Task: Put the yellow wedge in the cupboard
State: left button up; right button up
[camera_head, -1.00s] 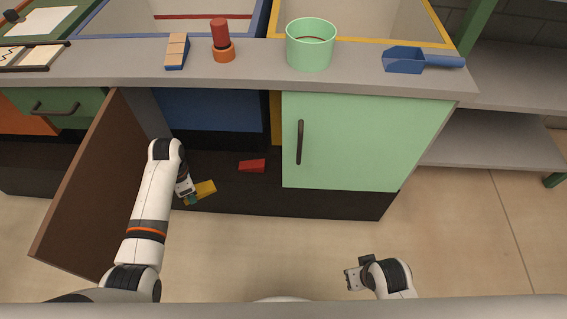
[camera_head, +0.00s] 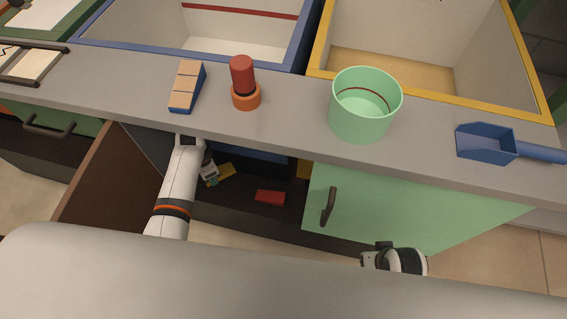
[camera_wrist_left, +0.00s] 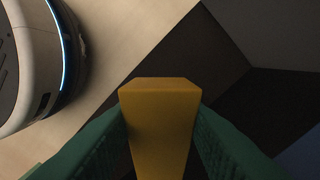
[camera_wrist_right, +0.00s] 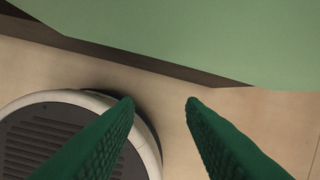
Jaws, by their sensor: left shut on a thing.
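The yellow wedge (camera_wrist_left: 160,120) is between the green fingers of my left gripper (camera_wrist_left: 158,135) in the left wrist view, and the fingers are shut on it. In the head view the wedge (camera_head: 226,173) shows just past my left gripper (camera_head: 212,181), low inside the opened cupboard (camera_head: 230,203). The cupboard's brown door (camera_head: 95,185) stands open to the left of my left arm. My right gripper (camera_wrist_right: 160,103) is open and empty in the right wrist view, with floor between its fingers. In the head view it is in front of the green door.
A red block (camera_head: 270,197) lies on the cupboard floor right of the wedge. The green door (camera_head: 375,205) with a dark handle is shut. The worktop (camera_head: 285,130) above holds a green pot (camera_head: 365,115), a blue scoop (camera_head: 487,144), a red cylinder (camera_head: 242,74) and a wood-and-blue block (camera_head: 187,88).

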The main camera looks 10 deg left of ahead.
aim_at(219, 193)
pick_arm(q)
jog(key=shift+s, duration=0.1)
pick_arm(e)
jog(key=shift+s+r, duration=0.15)
